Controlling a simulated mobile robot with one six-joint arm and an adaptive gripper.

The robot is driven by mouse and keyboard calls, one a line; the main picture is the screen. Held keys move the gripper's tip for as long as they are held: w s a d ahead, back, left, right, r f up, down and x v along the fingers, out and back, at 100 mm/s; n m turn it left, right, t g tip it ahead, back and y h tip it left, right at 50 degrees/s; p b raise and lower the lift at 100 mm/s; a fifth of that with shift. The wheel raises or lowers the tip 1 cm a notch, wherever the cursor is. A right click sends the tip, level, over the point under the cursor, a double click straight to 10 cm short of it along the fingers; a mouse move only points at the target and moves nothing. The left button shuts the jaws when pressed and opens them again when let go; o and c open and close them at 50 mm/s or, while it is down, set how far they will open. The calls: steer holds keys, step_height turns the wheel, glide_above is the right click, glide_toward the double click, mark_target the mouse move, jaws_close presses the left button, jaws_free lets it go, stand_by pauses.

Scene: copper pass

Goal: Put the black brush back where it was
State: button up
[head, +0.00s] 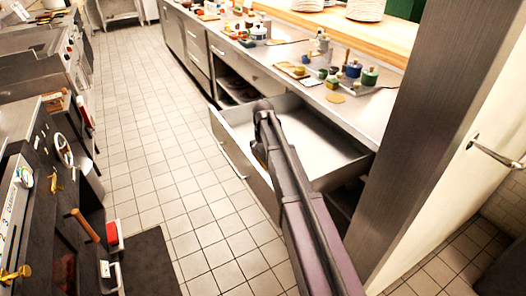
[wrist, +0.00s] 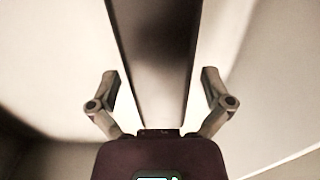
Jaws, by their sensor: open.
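I cannot make out a black brush in either view. My gripper (wrist: 160,78) is open in the wrist view, its two fingers spread wide with nothing held between them. A dark, smooth strip (wrist: 152,45) runs up the picture behind the gap, with pale surfaces on both sides; I cannot tell what it is. In the head view my arm reaches up over the front of an open drawer (head: 232,160) under the right-hand counter. The fingers cannot be made out there. The visible part of the drawer's inside looks bare; my arm hides some of it.
The counter (head: 298,95) above the drawer holds bottles, jars and a tray. A grey pillar (head: 440,120) stands close on the right. Black ovens with knobs and a wooden-handled item (head: 85,226) line the left. The tiled aisle (head: 165,150) is clear; a dark mat (head: 145,265) lies in front.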

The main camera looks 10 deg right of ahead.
mark_target(263, 149)
step_height(263, 149, up, 11)
steer(key=p, duration=1)
stand_by(0.7)
steer(key=s+m, duration=0.3)
steer(key=s, duration=2.6)
steer(key=shift+m, duration=0.3)
